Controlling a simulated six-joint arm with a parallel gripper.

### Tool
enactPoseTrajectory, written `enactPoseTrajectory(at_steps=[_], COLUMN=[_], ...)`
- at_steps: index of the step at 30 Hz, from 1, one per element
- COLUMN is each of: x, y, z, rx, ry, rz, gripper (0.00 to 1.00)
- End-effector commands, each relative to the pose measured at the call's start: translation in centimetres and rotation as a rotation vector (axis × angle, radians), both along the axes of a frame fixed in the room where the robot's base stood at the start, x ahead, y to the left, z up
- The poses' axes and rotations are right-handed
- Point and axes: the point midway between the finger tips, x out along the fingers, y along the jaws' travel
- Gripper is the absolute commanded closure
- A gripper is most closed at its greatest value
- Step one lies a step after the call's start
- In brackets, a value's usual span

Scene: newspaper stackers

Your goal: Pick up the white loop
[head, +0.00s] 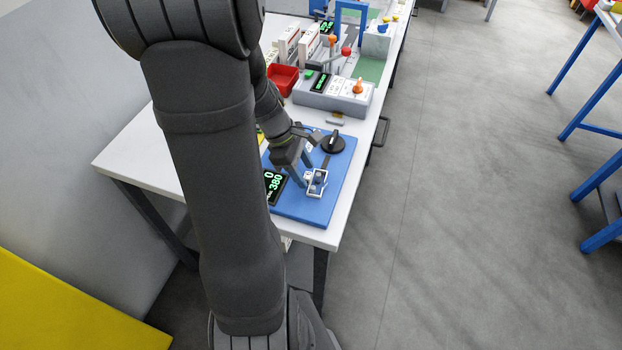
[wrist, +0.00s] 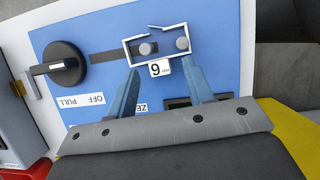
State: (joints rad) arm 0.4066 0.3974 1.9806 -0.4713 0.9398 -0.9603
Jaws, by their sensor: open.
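The white loop (wrist: 155,33) is a thin, roughly rectangular band on the blue board. It lies around two grey round pegs, one (wrist: 145,48) to the left and one (wrist: 182,44) to the right. It also shows in the head view as a small white frame (head: 324,176) near the board's right edge. My gripper (wrist: 162,70) is open, its two blue-grey fingers apart and empty. Its fingertips appear just at the near side of the loop, one toward each end; I cannot tell whether they touch it. My gripper (head: 305,182) also shows beside the loop in the head view.
The blue board (head: 300,211) lies on a white table (head: 130,160). It carries a black knob (head: 333,143), a slot and a dark display (head: 274,187) with green digits. A grey box (head: 313,96) with buttons and a red bin (head: 282,79) stand farther back.

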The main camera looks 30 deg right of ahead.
Motion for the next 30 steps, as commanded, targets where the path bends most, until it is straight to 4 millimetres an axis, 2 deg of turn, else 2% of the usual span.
enactPoseTrajectory(at_steps=[3,10,15,17,18,30], x=[-0.26,-0.24,-0.24,-0.24,-0.24,-0.19], y=[-0.26,-0.27,-0.27,-0.27,-0.27,-0.29], z=[-0.82,-0.88,-0.87,-0.86,-0.86,-0.27], rx=[0.001,0.001,0.001,0.001,0.001,-0.001], ry=[0.001,-0.001,-0.001,-0.001,-0.001,-0.002], rz=[-0.001,0.000,0.000,0.000,0.000,0.000], gripper=[0.53,0.53,0.86,0.98,1.00,1.00])
